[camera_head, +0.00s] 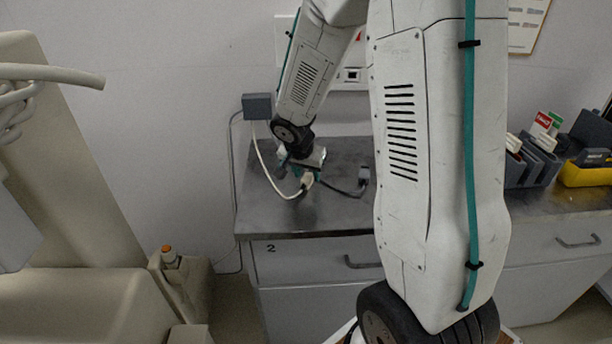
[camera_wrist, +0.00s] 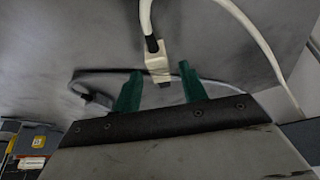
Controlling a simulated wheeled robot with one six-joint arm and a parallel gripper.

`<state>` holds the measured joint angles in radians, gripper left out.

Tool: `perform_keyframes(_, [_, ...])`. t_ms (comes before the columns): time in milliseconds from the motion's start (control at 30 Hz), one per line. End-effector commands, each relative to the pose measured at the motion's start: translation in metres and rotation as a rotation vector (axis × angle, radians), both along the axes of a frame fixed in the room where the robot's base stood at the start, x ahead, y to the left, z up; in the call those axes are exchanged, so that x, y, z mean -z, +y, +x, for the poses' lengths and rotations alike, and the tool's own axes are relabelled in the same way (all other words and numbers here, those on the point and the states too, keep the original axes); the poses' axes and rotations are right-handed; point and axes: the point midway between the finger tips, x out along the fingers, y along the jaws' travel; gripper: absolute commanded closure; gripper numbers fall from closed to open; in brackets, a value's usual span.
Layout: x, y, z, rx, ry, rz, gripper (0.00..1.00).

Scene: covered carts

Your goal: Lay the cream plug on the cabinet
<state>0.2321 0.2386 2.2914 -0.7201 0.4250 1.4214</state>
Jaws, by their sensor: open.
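The cream plug (camera_wrist: 158,66) is between the two green fingers of my gripper (camera_wrist: 160,72) in the wrist view, with a visible gap to each finger. In the head view the plug (camera_head: 307,180) shows just below my gripper (camera_head: 298,174), over the metal top of the cabinet (camera_head: 285,217). My gripper is open and low over that top. The plug looks to be lying on the top, though its underside is hidden. A white cable runs from the plug to a grey box on the wall.
A grey plug (camera_head: 363,175) on a dark cable lies right of my gripper on the same top. The grey wall box (camera_head: 257,106) stands behind the left corner. Grey holders (camera_head: 532,162) and a yellow bin (camera_head: 585,174) stand at the right. The front left of the top is clear.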

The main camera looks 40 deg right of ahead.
Motion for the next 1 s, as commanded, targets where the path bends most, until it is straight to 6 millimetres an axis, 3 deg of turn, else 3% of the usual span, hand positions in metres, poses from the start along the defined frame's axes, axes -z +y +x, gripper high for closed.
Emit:
perform_keyframes(400, [-0.081,0.029,-0.016,-0.002,-0.006,0.0,0.58])
perform_keyframes(733, [-0.113,0.042,-0.031,-0.03,0.009,-0.001,0.58])
perform_keyframes(867, [-0.138,0.058,-0.064,-0.138,0.055,0.001,0.58])
perform_keyframes(1000, [-0.166,0.087,-0.121,-0.344,0.132,0.023,0.58])
